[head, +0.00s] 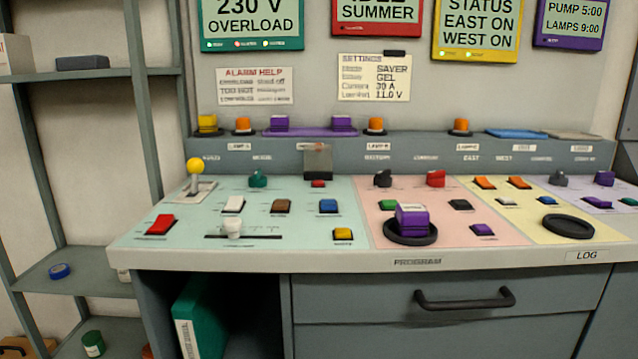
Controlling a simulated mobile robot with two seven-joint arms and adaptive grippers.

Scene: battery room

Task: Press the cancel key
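The control desk (300,258) has several coloured push keys. Their labels are too small to read, so I cannot tell which one is the cancel key. On the teal panel are a red key (160,224), a white key (234,204), a brown key (281,206), a blue key (328,206) and a yellow key (343,234). On the pink panel are a green key (388,205), a black key (460,205) and a purple key (482,230). Neither of my grippers is in view.
A yellow-knobbed lever (195,167) stands at the back left. A purple block (411,218) sits on a round black base. A small red key (318,184) lies below a raised cover (318,160). Screens hang above; a shelf (90,76) stands left.

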